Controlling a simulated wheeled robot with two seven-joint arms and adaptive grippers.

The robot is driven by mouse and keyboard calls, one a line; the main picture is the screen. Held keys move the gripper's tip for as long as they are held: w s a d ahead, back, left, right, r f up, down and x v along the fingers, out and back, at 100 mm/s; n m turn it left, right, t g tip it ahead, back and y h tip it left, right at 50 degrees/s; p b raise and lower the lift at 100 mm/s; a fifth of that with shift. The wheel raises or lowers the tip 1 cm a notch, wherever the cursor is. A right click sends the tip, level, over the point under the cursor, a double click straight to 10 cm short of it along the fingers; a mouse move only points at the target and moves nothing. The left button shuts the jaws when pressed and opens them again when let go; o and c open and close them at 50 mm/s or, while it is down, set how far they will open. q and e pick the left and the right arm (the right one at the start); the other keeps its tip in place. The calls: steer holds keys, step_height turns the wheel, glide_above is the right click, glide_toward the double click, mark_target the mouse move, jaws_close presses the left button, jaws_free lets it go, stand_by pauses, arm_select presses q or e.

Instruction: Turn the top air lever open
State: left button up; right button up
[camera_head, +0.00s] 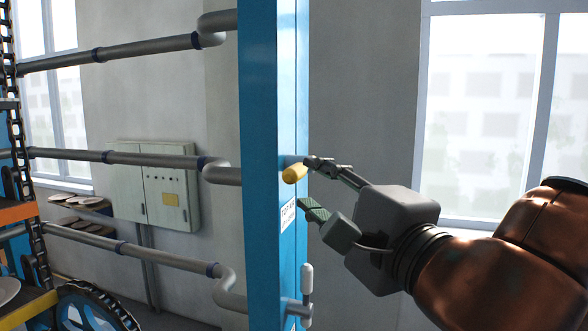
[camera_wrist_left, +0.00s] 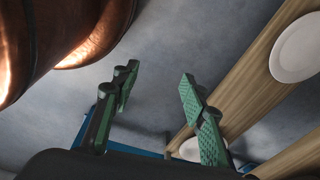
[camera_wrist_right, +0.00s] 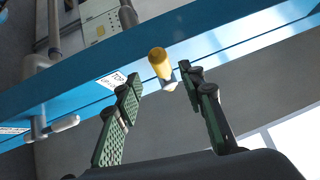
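The top air lever has a yellow handle (camera_head: 295,173) on the blue post (camera_head: 262,120), above a white label (camera_head: 288,214). In the right wrist view the yellow handle (camera_wrist_right: 160,64) shows just beyond the fingertips, above and between them, near the label reading "TOP" (camera_wrist_right: 111,80). My right gripper (camera_head: 312,187) is open with nothing between its fingers, close to the handle; contact cannot be told. My left gripper (camera_wrist_left: 157,80) is open and empty in the left wrist view, and is not in the head view.
A second lever with a white handle (camera_head: 307,278) sits lower on the post. Grey pipes (camera_head: 120,157) run left from the post. A grey electrical cabinet (camera_head: 158,187) is on the wall. Wooden boards (camera_wrist_left: 240,75) with white plates (camera_wrist_left: 299,47) show in the left wrist view.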

mark_target(300, 175)
steer(key=x, duration=0.1)
steer(key=p+x, duration=0.1)
steer(key=x, duration=0.1)
steer(key=p+x, duration=0.1)
steer(key=shift+w+a+r, duration=0.2)
steer(key=shift+a+r, duration=0.1)
steer(key=shift+a, duration=0.1)
steer(key=shift+w+a+f+p, duration=0.1)
steer(key=shift+w+a+p, duration=0.05)
steer(key=shift+w, duration=0.3)
steer(key=shift+w+a+p, duration=0.15)
steer(key=shift+w, duration=0.3)
steer(key=shift+a, duration=0.1)
steer(key=c, duration=0.8)
jaws_close()
arm_select(q)
steer(key=s+r, duration=0.2)
steer(key=shift+s+r, duration=0.35)
steer(key=shift+s, duration=0.05)
steer(key=shift+w, duration=0.2)
